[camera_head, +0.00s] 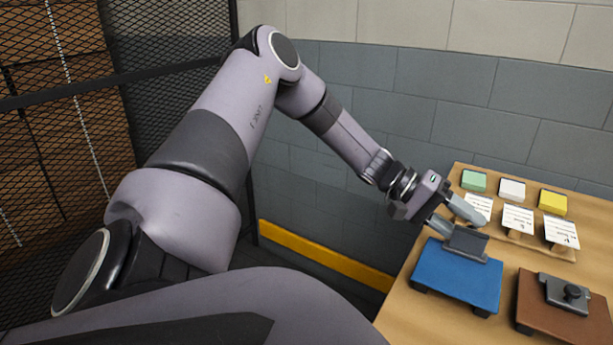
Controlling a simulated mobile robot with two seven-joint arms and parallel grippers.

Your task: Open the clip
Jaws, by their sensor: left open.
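My left gripper (455,222) reaches in over the left side of the wooden table. Its two grey fingers are apart, and they are close to the dark grey clip (467,243) at the back edge of a blue board (455,277). From this view I cannot tell whether the fingers touch the clip. The clip's far side is partly hidden by the fingers. My right gripper is not in view.
A brown board (545,312) with a grey plate and black knob (572,293) lies at the right. Green (474,180), white (512,189) and yellow (552,201) blocks stand at the back, with written cards (517,218) in front. A grey block wall (420,100) stands behind the table.

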